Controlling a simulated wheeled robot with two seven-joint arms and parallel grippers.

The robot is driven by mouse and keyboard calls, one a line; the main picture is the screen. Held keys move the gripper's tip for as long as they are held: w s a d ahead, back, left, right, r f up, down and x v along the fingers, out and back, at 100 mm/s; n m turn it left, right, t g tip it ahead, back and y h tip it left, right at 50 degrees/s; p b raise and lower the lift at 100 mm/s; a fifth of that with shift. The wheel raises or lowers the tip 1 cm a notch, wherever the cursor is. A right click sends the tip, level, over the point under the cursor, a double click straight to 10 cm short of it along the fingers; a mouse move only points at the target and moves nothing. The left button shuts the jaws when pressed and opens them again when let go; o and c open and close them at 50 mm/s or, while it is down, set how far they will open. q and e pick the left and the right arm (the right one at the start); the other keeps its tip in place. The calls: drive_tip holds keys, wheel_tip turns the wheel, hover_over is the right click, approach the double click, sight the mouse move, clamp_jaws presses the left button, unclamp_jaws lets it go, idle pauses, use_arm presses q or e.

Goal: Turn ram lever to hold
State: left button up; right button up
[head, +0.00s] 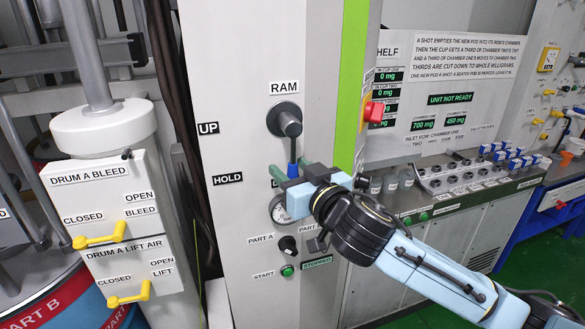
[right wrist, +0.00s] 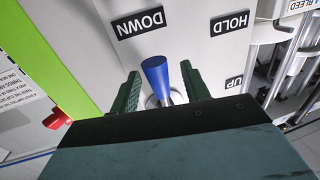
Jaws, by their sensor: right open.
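The ram lever (head: 292,150) hangs from a dark round hub (head: 285,122) under the RAM label on the grey column. It points down, near the DOWN label, which is mostly hidden by my gripper in the head view. In the right wrist view its blue handle (right wrist: 157,75) shows between the fingers, with the DOWN (right wrist: 139,23), HOLD (right wrist: 229,23) and UP (right wrist: 234,82) labels upside down. My right gripper (head: 293,172) is open, with its green fingers (right wrist: 161,86) on either side of the handle and gaps between. My left gripper is out of view.
The HOLD label (head: 228,179) and UP label (head: 208,128) are left of the lever. A red button (head: 373,111) juts out at right. Drum A's yellow-handled valve box (head: 110,185) stands left.

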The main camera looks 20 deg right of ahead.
drive_tip(key=shift+w, duration=0.1)
clamp_jaws()
idle(0.3)
